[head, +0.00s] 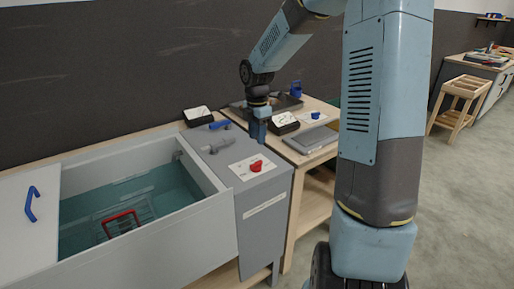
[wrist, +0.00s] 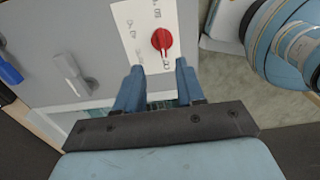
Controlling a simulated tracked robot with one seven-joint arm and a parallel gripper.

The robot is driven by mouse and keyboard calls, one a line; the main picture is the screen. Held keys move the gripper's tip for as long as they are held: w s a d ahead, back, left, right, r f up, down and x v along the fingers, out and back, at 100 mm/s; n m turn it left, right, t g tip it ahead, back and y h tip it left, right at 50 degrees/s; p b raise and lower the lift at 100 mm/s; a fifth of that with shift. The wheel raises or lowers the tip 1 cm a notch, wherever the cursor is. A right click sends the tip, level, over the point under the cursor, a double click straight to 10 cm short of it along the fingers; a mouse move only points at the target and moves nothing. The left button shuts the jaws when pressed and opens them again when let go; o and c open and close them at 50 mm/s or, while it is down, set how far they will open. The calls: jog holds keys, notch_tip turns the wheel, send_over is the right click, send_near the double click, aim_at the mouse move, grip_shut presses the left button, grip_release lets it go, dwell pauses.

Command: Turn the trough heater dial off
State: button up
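The red heater dial (head: 257,166) sits on a white label plate (head: 242,170) on top of the grey cabinet at the trough's right end. In the wrist view the dial (wrist: 162,39) is upper centre, with a pale line across it and small markings around it, too small to read. My gripper (head: 262,130) hangs above and behind the dial in the head view. In the wrist view its two blue fingers (wrist: 158,84) are apart with nothing between them, and the dial lies beyond their tips, apart from them.
The water-filled trough (head: 215,215) holds a wire basket with a red handle (head: 120,222). A blue lever (head: 219,125) and a grey handle (head: 216,146) stand on the cabinet near the dial. A bench with a blue knob (head: 315,115) is to the right.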

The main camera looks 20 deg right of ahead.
jog(key=shift+r, duration=1.75)
jog(key=s+r+m+t, duration=0.2)
jog(key=s+r+m, duration=0.2)
jog(key=s+m, duration=0.3)
jog(key=s+r+m+t, duration=0.1)
jog(key=s+r+m, duration=0.3)
jog(key=s+m, duration=0.3)
jog(key=s+r+m+t, duration=0.2)
jog(key=s+r+m, duration=0.3)
jog(key=s, duration=1)
jog(key=m, duration=0.2)
jog(key=shift+s+d+m+t, duration=0.2)
jog(key=shift+s+m+t, duration=0.1)
jog(key=shift+m, duration=0.1)
